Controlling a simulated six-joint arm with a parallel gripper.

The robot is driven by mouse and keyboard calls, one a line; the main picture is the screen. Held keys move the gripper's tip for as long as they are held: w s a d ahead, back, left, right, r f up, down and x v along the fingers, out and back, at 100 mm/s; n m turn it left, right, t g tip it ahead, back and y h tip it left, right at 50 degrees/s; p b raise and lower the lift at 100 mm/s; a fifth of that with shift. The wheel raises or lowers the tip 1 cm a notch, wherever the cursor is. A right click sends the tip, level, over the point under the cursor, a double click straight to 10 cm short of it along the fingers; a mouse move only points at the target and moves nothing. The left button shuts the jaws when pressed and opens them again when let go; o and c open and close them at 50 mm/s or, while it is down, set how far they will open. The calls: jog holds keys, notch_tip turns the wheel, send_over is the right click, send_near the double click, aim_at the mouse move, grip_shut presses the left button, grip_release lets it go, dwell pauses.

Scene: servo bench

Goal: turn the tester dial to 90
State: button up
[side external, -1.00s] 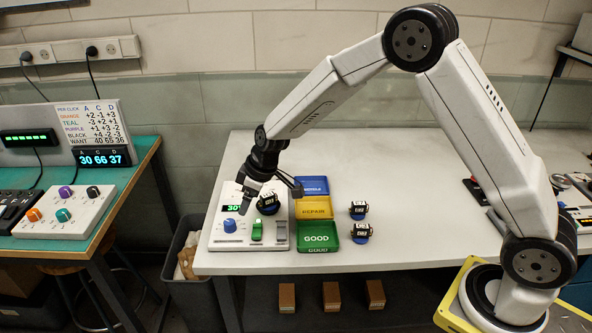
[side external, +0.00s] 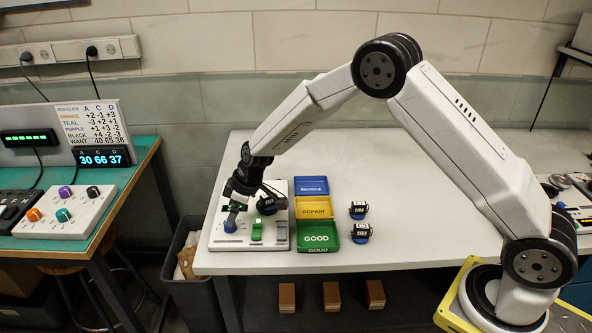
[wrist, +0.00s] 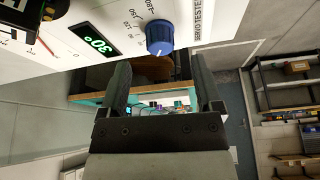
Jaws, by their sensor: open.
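The white servo tester (side external: 273,241) stands at the left end of the white bench. Its blue dial (side external: 230,226) is at the tester's front left; it also shows in the wrist view (wrist: 159,36), next to a green display (wrist: 95,39) reading 30°. My gripper (side external: 235,213) is over the dial in the side view and partly hides the display there. In the wrist view my gripper (wrist: 162,88) is open, its two fingers apart with nothing between them. The dial lies beyond the fingertips, and I cannot tell whether they touch it.
A dark servo (side external: 267,205) sits on the tester beside a green switch (side external: 257,231). Blue, yellow and green trays stand right of it: RECYCLE (side external: 312,186), REPAIR (side external: 314,208), GOOD (side external: 319,238). Two servos (side external: 359,210) lie farther right. The bench's right middle is clear.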

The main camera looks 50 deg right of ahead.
jog(key=shift+x, duration=2.15)
grip_shut()
jog(key=shift+m, duration=0.9)
jog(key=shift+a+m+t+h, duration=0.15)
jog(key=shift+m+h, duration=0.35)
jog(key=shift+m, duration=0.5)
jog(key=shift+d+m+t+h, duration=0.1)
jog(key=shift+m+t+h, duration=0.3)
jog(key=shift+m, duration=0.6)
jog(key=shift+a+m+h, duration=0.1)
jog(key=shift+m+h, duration=0.5)
jog(key=shift+m, duration=0.85)
jog(key=shift+m+h, duration=0.6)
jog(key=shift+m, duration=0.85)
jog(key=shift+m+g, duration=0.3)
jog(key=shift+g, duration=0.05)
